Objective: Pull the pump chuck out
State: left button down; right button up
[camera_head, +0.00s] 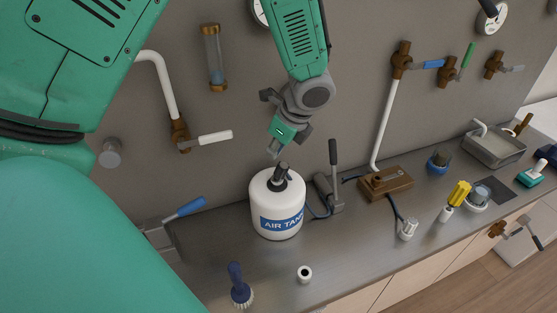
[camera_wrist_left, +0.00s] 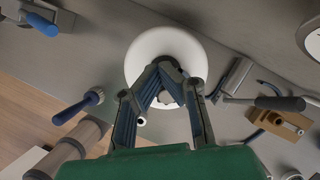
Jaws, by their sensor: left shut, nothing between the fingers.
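A white air tank (camera_head: 277,222) with a blue label stands on the metal counter. A dark grey fitting (camera_head: 281,174) with a short lever sits on its top; it looks like the pump chuck. My left gripper (camera_head: 273,151) is shut and empty just above and slightly left of this fitting, apart from it in the head view. In the left wrist view, the gripper (camera_wrist_left: 167,64) is over the white tank (camera_wrist_left: 190,45), and the fitting is mostly hidden behind the fingers. My right gripper is not in view.
A grey pump with an upright black handle (camera_head: 333,153) stands close right of the tank. A wooden block (camera_head: 386,183) has a blue hose to a white fitting (camera_head: 408,229). A blue-handled brush (camera_head: 238,285) and small white ring (camera_head: 304,273) lie in front. Pipes and valves line the wall.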

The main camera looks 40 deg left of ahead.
pick_arm(q)
jog(key=shift+r, duration=0.55)
jog(key=c, duration=1.8)
grip_release()
jog(key=shift+r, duration=0.15)
jog(key=v, duration=1.1)
jog(key=shift+w+d+r, duration=0.1)
jog(key=shift+d+r, duration=0.15)
